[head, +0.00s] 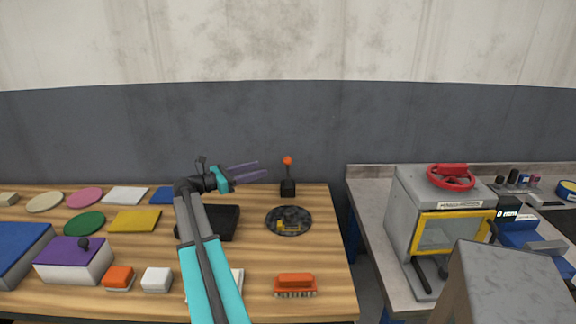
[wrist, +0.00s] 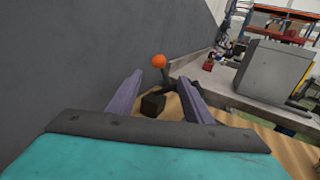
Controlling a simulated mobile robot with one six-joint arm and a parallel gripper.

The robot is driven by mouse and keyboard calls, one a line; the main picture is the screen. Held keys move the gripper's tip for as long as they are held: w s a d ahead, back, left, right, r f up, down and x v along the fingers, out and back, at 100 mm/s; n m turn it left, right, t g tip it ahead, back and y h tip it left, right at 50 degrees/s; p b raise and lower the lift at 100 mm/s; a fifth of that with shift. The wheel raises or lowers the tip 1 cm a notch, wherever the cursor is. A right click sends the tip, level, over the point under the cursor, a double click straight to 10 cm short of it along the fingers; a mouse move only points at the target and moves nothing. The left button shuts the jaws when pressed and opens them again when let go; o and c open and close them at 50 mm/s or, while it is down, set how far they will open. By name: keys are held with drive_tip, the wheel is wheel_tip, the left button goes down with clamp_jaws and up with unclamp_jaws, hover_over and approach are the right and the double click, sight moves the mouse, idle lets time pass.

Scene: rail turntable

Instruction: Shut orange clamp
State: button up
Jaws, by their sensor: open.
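The clamp shows as a dark lever with an orange ball knob (head: 287,160) on a small black block (head: 288,188), near the back right of the wooden table. In the head view the lever stands roughly upright. My gripper (head: 262,169) is to the left of it, fingers apart and pointing right towards it. In the wrist view the orange knob (wrist: 158,61) shows between and beyond the open fingertips (wrist: 160,76), and the black block (wrist: 153,103) shows lower down between the fingers. The right finger hides part of the lever. Nothing is held.
A dark round disc (head: 272,222) with a yellow part lies in front of the clamp. An orange brush (head: 295,281) is at the front edge. Coloured pieces and boxes fill the table's left. A grey machine (head: 405,203) stands on the right bench, across a gap.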

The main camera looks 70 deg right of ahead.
sight(287, 162)
drive_tip(key=shift+w, duration=0.1)
drive_tip(key=p+x, duration=0.2)
drive_tip(key=x, duration=1.1)
drive_tip(key=shift+d, duration=0.25)
clamp_jaws()
